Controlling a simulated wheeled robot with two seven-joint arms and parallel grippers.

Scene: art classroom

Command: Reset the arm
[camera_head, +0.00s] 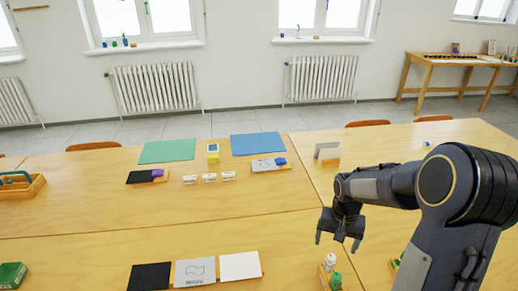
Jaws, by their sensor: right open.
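My right arm comes in from the right side of the head view. Its gripper (338,241) points down over the wooden table (200,230), with its two fingers apart and nothing between them. It hangs above the right part of the table, just behind a small wooden holder with bottles (329,268). My left gripper is out of the picture.
A black, a drawn-on and a white card (240,266) lie at the front. A green sheet (167,151) and a blue sheet (258,143) lie at the back. A wooden caddy (22,188) stands left.

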